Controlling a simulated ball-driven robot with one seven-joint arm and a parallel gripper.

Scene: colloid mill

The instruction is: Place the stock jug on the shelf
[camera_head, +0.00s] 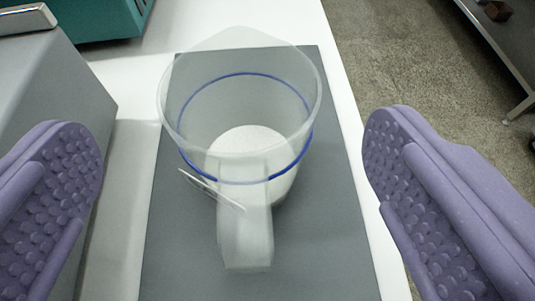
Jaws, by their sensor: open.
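The stock jug (240,113) is a clear, see-through jug with a blue ring around it and something white in its bottom. It stands upright on a dark grey mat (330,240) on a white bench, with its handle (244,225) toward me. My gripper (233,165) is open, with one purple, bumpy finger at the left of the picture and the other at the right. The jug shows between the two fingers, apart from both. I cannot make out the shelf for certain.
A grey box-shaped unit (50,95) stands at the left, close to the left finger. A teal thing (100,18) is at the back left. A metal table (500,35) stands at the top right, beyond open floor (410,60). The bench's right edge is near the mat.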

